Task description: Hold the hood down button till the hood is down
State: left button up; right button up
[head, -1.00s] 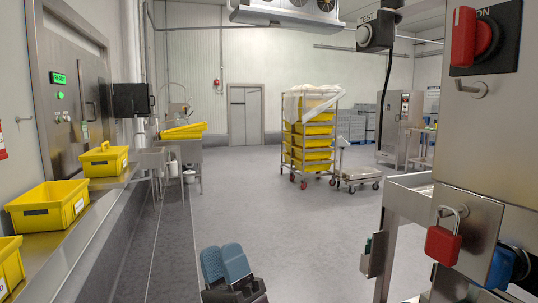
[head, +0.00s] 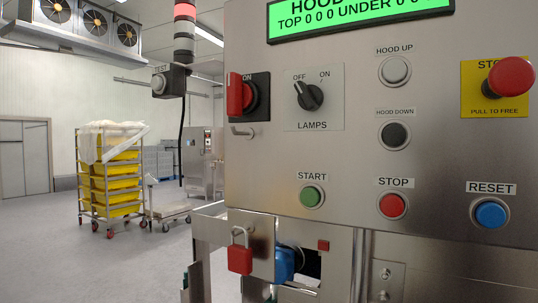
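The control panel (head: 300,175) fills the right of the head view. The hood down button (head: 395,135) is a round black button with a metal ring, under its HOOD DOWN label. The light grey hood up button (head: 396,70) is right above it. Nothing touches or covers either button. The green display (head: 360,18) at the top is cut off; it reads HOOD and TOP 0 0 0 UNDER 0 0. The hood itself is not visible. Neither of my grippers is in view.
Close by are the red STOP button (head: 393,206), green START button (head: 312,197), blue RESET button (head: 490,214) and red emergency stop (head: 510,77). A red padlock (head: 240,258) hangs below the panel. A yellow-bin rack (head: 108,180) stands back left; floor is open there.

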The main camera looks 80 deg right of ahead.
aim_at(395, 136)
jog(key=z, duration=1.2)
jog(key=l+z, duration=0.2)
jog(key=z, duration=0.2)
jog(key=l+z, duration=0.2)
jog(key=z, duration=0.25)
jog(key=i+l, duration=0.2)
jog(key=k, duration=0.35)
